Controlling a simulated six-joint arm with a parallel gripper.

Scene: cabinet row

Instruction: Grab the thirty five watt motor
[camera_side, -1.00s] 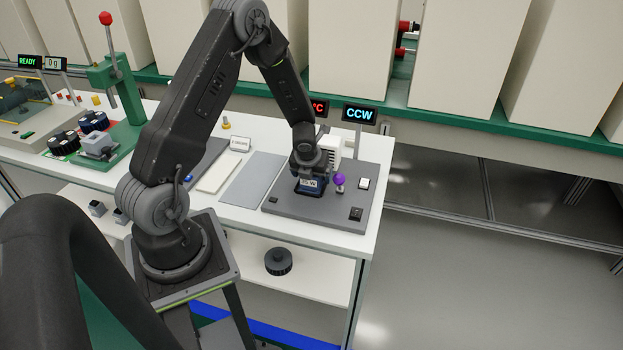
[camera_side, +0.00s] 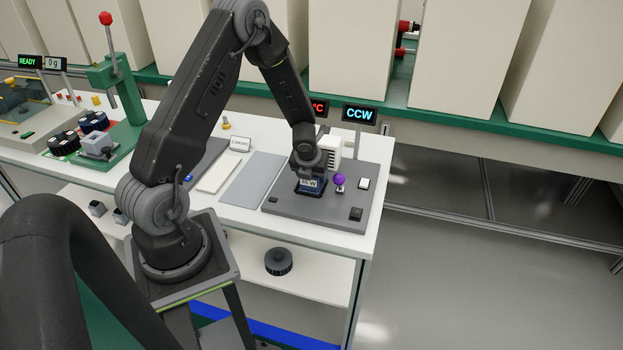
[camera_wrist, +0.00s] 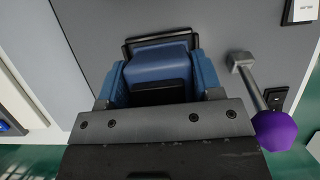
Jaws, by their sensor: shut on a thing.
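The motor (camera_side: 309,184) is a small block with a white label that seems to read 35 W, low on the dark grey base plate (camera_side: 329,215). In the wrist view a blue body, the motor (camera_wrist: 160,66), sits between the fingers of my gripper (camera_wrist: 162,85). My gripper in the side view (camera_side: 309,172) is directly above the motor and closed on it. The gripper hides much of the motor's top. I cannot tell whether the motor rests on the plate or is just above it.
A purple-knobbed lever (camera_side: 339,180) stands close at the right of the motor and also shows in the wrist view (camera_wrist: 275,131). A white ribbed block (camera_side: 330,148) is behind. A CCW display (camera_side: 359,114) stands at the back. A bare grey mat (camera_side: 253,179) lies left.

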